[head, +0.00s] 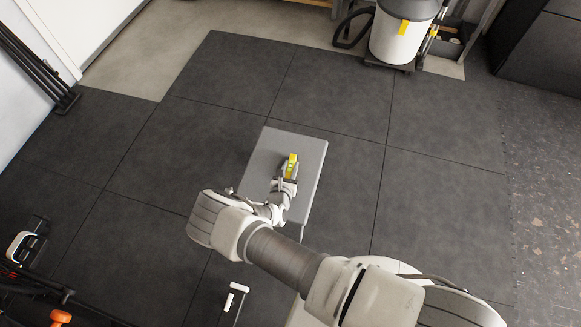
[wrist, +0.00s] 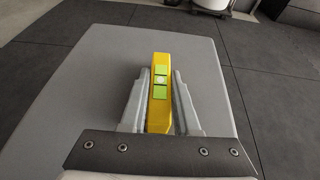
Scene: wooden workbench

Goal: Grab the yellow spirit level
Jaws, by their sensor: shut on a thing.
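The yellow spirit level (wrist: 160,115) with green vials sits between the two fingers of my gripper (wrist: 161,100) in the wrist view. My gripper is shut on it, one finger on each long side. In the head view the yellow level (head: 291,161) shows at the end of my gripper (head: 289,178), over the grey tabletop (head: 310,152). The level's near end is hidden by my gripper. I cannot tell whether the level touches the tabletop or is slightly above it.
The rest of the grey tabletop looks bare. Dark floor mats (head: 335,100) surround it with open room. A white and grey canister vacuum (head: 398,35) stands at the back. Black and orange equipment (head: 60,317) is at the lower left. Black poles (head: 35,65) lean at the upper left.

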